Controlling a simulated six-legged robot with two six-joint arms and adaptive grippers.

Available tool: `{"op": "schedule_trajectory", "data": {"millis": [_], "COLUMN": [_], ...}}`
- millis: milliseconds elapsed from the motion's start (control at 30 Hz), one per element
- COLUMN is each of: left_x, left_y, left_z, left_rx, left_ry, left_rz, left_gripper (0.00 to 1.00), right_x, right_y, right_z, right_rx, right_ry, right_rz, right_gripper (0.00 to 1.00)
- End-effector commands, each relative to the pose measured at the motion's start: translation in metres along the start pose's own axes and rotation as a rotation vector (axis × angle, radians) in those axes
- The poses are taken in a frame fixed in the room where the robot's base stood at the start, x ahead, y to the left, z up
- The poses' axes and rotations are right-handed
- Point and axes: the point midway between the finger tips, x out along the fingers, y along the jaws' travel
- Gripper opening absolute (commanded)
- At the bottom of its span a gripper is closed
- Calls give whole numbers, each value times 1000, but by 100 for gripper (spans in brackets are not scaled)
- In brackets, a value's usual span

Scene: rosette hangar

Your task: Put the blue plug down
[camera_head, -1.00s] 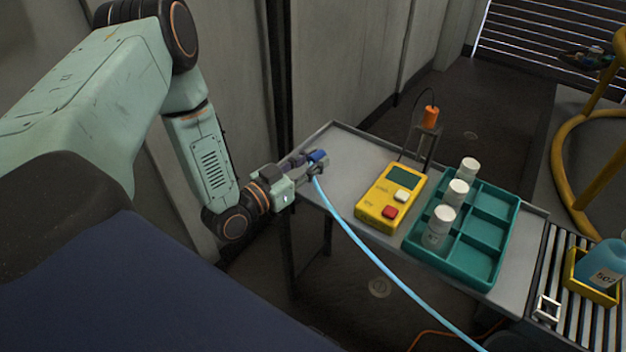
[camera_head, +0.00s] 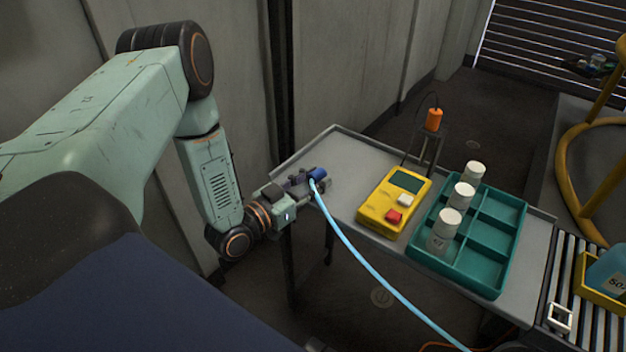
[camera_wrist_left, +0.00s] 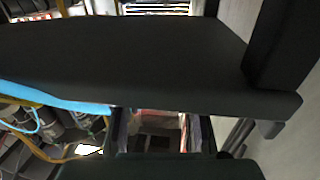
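The blue plug (camera_head: 318,174) is at the fingertips of my left gripper (camera_head: 312,184), over the far-left end of the grey table (camera_head: 345,160). The gripper appears shut on it. A light blue cable (camera_head: 358,262) runs from the plug down past the table's front edge. I cannot tell whether the plug touches the tabletop. In the left wrist view, dark gripper parts (camera_wrist_left: 130,65) cover much of the picture and hide the plug; the cable (camera_wrist_left: 50,97) shows at the left. My right gripper is not in view.
A yellow tester (camera_head: 380,222) with red and white buttons lies right of the plug. Beyond it are a teal tray (camera_head: 484,279) with white-capped bottles, an orange plug (camera_head: 433,120) on a stand, and a roller conveyor (camera_head: 566,278). The tabletop behind the plug is clear.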

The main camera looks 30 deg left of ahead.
Motion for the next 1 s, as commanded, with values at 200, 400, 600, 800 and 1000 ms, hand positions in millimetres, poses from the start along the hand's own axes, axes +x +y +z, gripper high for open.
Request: {"op": "schedule_trajectory", "data": {"millis": [200, 400, 600, 800, 1000], "left_x": [0, 0, -16, -58, -96], "left_y": [0, 0, -1, -1, 0], "left_z": [0, -1, -4, -6, -6], "left_rx": [0, 0, -3, -3, -2], "left_ry": [0, 0, -5, -5, -3], "left_rz": [0, 0, -2, -4, -3], "left_gripper": [48, 48, 48, 48, 48], "right_x": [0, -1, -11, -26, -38], "right_y": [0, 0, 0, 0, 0], "right_z": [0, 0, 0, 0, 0], "right_rx": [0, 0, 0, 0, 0], "right_ry": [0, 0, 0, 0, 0], "right_rz": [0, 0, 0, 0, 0], "right_gripper": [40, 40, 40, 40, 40]}}
